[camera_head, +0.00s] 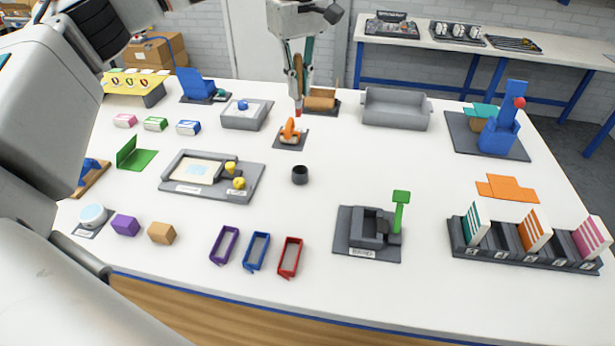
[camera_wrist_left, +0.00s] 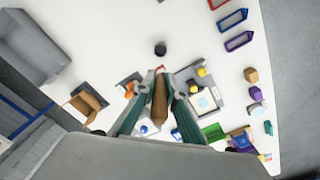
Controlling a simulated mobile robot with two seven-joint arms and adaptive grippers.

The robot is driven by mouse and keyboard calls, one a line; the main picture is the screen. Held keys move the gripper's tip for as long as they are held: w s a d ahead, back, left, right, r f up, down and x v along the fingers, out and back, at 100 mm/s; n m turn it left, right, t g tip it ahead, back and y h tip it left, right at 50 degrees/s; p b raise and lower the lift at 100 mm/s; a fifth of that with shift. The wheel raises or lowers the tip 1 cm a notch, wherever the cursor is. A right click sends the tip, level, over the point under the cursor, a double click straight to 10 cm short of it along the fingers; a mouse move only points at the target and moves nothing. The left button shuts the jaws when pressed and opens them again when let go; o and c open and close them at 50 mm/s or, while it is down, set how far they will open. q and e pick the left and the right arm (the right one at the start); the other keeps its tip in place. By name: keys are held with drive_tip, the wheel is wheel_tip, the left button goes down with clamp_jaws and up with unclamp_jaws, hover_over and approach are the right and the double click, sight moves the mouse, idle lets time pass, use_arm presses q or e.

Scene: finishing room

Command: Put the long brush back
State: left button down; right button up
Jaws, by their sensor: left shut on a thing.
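My left gripper (camera_head: 299,78) is shut on a long brush (camera_head: 298,65), which has a brown body and a small red tip. The brush hangs roughly upright above the far middle of the white table, tip down. In the left wrist view the brown brush (camera_wrist_left: 159,101) lies between the two green-sided fingers (camera_wrist_left: 160,78). A small dark round cup (camera_head: 300,175) stands on the table nearer the front, apart from the brush; it also shows in the left wrist view (camera_wrist_left: 160,49). I cannot tell whether it is the brush's place. My right gripper is not in view.
An orange object on a dark pad (camera_head: 290,132) sits just below the brush tip. A grey open bin (camera_head: 396,108) stands to the right, a grey tray (camera_head: 246,115) to the left. A green-levered fixture (camera_head: 369,234) and a slotted rack (camera_head: 525,257) stand nearer the front.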

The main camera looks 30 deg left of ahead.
sight(299, 116)
use_arm(q)
wheel_tip(299, 116, down, 20)
drive_tip(key=shift+r, duration=0.1)
idle(0.5)
drive_tip(key=shift+f, duration=0.2)
drive_tip(key=c, duration=2.1)
unclamp_jaws()
wheel_tip(299, 116, up, 11)
drive_tip(key=shift+r, duration=0.7)
